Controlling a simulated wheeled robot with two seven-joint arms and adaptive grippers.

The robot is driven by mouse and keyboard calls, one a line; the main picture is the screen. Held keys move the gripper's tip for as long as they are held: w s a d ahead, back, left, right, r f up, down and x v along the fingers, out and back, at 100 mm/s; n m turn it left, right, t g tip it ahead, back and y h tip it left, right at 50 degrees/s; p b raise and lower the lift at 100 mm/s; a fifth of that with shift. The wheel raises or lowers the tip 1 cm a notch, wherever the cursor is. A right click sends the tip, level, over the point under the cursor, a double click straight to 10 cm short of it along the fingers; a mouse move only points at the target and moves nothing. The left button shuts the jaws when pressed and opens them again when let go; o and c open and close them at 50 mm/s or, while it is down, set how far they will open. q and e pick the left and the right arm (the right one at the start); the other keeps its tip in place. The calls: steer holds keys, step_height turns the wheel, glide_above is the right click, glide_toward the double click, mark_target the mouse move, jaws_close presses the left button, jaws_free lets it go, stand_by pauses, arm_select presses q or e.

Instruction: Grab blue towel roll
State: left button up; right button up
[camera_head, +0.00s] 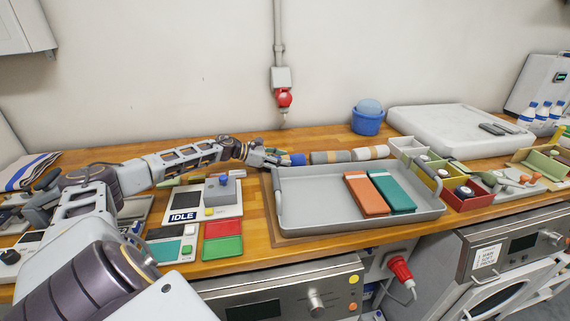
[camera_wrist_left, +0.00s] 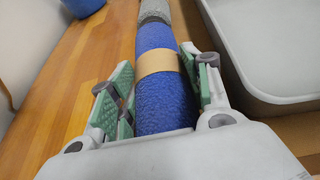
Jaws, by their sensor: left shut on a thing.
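The blue towel roll (camera_wrist_left: 165,102) has a tan band around it and lies on the wooden counter, seen from above in the left wrist view. It also shows small in the head view (camera_head: 297,159), behind the grey tray. My left gripper (camera_head: 277,160) reaches it from the left. In the left wrist view the green-padded fingers (camera_wrist_left: 160,90) stand on both sides of the roll and are shut on it. The roll's near end is hidden by the gripper body. My right gripper is not in view.
A grey tray (camera_head: 310,216) with orange and teal packs lies just right of the roll. More rolls, one grey and tan (camera_head: 331,157) and one whitish (camera_head: 370,152), continue its line. A blue tub (camera_head: 367,122) stands behind. A control box (camera_head: 221,191) sits left of the tray.

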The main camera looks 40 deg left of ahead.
mark_target(281, 157)
arm_select(q)
steer(key=shift+r, duration=0.1)
step_height(281, 157, up, 18)
steer(key=shift+p, duration=0.3)
stand_by(0.6)
stand_by(0.4)
